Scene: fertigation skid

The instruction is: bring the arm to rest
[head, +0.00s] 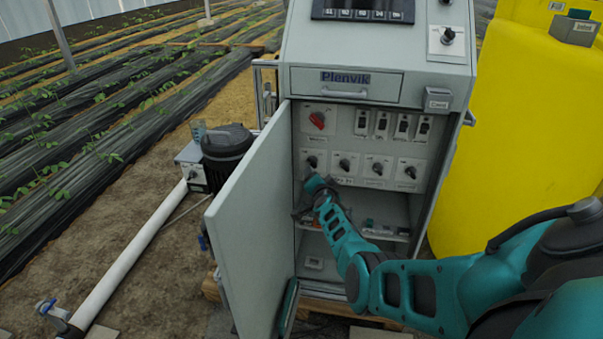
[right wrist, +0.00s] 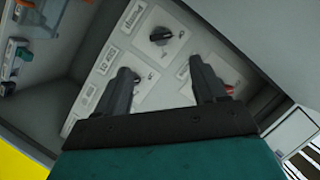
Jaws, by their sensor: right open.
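My right arm (head: 400,283), teal and black, reaches from the lower right into the open grey control cabinet (head: 445,130). Its gripper (head: 308,190) is at the left side of the cabinet's inside, by the leftmost knob (head: 312,162) of the lower row. In the right wrist view the gripper (right wrist: 161,70) is open, its two dark fingers apart with nothing between them. A black knob (right wrist: 160,35) on a white plate shows beyond the fingertips. A red part (right wrist: 229,88) is partly hidden behind the right finger. My left gripper is not in view.
The cabinet door (head: 245,225) stands open to the left of the arm. A red rotary switch (head: 317,120) and several black switches sit above the knobs. A shelf (head: 385,234) with small items lies below. A yellow tank (head: 520,130) stands close on the right.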

